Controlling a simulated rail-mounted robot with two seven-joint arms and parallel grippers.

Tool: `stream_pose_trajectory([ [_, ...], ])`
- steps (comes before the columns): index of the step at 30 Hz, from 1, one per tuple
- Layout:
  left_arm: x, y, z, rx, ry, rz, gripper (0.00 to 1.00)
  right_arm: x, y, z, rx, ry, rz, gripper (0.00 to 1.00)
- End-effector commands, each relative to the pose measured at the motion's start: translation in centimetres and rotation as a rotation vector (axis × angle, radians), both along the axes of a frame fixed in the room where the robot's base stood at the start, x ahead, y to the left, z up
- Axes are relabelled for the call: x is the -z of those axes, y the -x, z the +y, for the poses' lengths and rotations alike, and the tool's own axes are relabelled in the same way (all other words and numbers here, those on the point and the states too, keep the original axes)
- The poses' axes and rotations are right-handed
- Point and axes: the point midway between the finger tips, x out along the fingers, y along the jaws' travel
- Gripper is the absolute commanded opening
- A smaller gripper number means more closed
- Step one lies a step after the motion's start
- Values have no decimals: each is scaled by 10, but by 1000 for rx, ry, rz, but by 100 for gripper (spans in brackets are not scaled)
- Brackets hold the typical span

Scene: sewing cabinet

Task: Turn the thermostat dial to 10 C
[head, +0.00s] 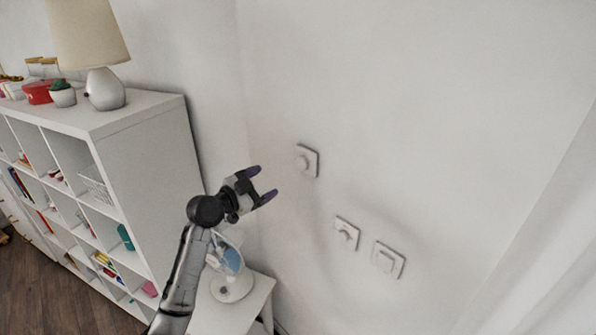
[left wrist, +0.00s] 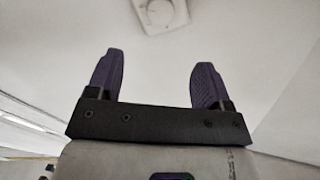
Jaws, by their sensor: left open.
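A white square wall plate with a round dial (head: 305,160) is on the white wall, right of and slightly above my left gripper (head: 266,183). It looks like the thermostat, but its markings are too small to read. In the left wrist view, a plate with a round dial (left wrist: 160,12) shows at the top edge, partly cut off, beyond and between the fingertips. My left gripper is open and empty, with two purple fingers apart; they also show in the left wrist view (left wrist: 155,72). The fingers look apart from the dial. My right gripper is not in view.
Two more wall plates, one with a small knob (head: 346,233) and one flat (head: 388,260), sit lower right. A white shelf (head: 160,155) with a lamp (head: 105,88) stands left. The wall above is bare.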

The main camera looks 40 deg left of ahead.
Motion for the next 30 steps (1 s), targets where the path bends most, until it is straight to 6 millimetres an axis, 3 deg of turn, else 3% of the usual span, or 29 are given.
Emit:
stream_pose_trajectory([
  [18, -3, -102, -16, 1, 3, -1, 74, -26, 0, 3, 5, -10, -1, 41],
  [30, -1, -129, -20, 0, 0, -2, 74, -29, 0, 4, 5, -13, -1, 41],
])
